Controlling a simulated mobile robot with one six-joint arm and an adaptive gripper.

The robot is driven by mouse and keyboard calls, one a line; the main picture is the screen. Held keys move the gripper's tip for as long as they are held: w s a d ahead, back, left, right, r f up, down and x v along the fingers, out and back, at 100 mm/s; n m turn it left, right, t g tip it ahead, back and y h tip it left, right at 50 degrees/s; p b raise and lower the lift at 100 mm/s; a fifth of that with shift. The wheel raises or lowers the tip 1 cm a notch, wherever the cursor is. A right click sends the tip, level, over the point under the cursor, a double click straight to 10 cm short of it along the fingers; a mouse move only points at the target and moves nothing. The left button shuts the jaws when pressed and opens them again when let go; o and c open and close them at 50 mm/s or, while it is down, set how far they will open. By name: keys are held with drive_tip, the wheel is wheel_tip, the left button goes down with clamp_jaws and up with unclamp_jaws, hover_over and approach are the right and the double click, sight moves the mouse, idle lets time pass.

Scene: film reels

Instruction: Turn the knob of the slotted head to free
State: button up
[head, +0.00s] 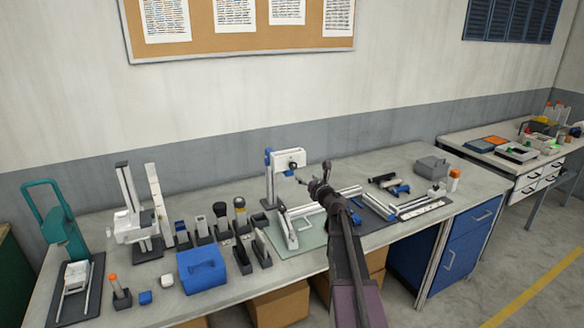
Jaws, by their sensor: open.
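My arm hides part of the frame's right side.
A blue box (201,269) and several dark holders stand left of the frame. A teal press-like stand (58,220) is at the far left. Rails and blue tools (401,189) lie to the right, near a grey box (431,167). The bench's front edge runs below.

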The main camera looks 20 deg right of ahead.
sight(294, 167)
drive_tip(key=w, duration=1.1)
drive_tip(key=shift+a, duration=0.2)
